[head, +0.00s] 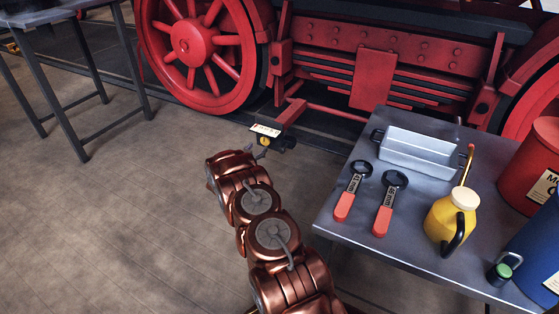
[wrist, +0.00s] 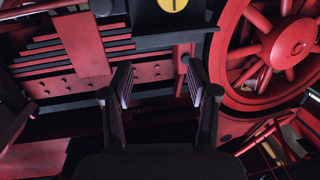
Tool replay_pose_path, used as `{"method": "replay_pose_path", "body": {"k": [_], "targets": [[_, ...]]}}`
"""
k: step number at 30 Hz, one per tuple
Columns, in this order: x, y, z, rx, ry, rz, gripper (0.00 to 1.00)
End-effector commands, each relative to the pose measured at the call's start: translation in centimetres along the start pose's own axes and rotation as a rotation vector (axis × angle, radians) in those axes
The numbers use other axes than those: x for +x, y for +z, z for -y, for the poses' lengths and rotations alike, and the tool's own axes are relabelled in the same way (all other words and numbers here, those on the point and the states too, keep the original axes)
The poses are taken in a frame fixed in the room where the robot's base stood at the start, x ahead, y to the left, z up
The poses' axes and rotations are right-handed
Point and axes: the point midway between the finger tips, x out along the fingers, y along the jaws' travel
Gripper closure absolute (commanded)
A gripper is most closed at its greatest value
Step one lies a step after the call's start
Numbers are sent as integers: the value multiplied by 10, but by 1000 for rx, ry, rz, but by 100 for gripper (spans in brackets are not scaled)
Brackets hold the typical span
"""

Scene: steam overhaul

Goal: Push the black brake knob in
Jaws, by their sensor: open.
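A small dark fixture with a white label (head: 265,130) and a yellow disc (head: 264,141) stands in front of the red running gear. A black rounded part (head: 289,141) at its right looks like the brake knob. The wrist view, which appears turned over, shows the yellow disc (wrist: 173,4) cut off at the top edge and a dark rounded part (wrist: 108,10), possibly the knob, to its left. My gripper (wrist: 160,85) is open and empty, its two fingers apart. In the head view my arm reaches toward the fixture and its fingers are hard to make out. I see no clear contact.
A grey table (head: 345,220) at the right holds a metal tray (head: 418,152), two red-handled tools (head: 345,205), a yellow oil can (head: 452,220), and red and blue containers. Another dark table (head: 60,20) stands at the upper left. The floor (head: 110,230) left of my arm is clear.

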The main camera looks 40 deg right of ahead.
Motion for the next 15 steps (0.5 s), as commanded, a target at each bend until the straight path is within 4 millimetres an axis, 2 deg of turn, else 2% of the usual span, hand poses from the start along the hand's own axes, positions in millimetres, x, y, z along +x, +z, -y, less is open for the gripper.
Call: {"method": "replay_pose_path", "body": {"k": [1, 6, 9, 15], "targets": [[4, 22, -13, -9, 28, -18, 41], [11, 49, -46, -26, 105, -77, 41], [13, 57, -57, -32, 131, -96, 41], [20, 60, -65, -33, 150, -112, 41]]}}
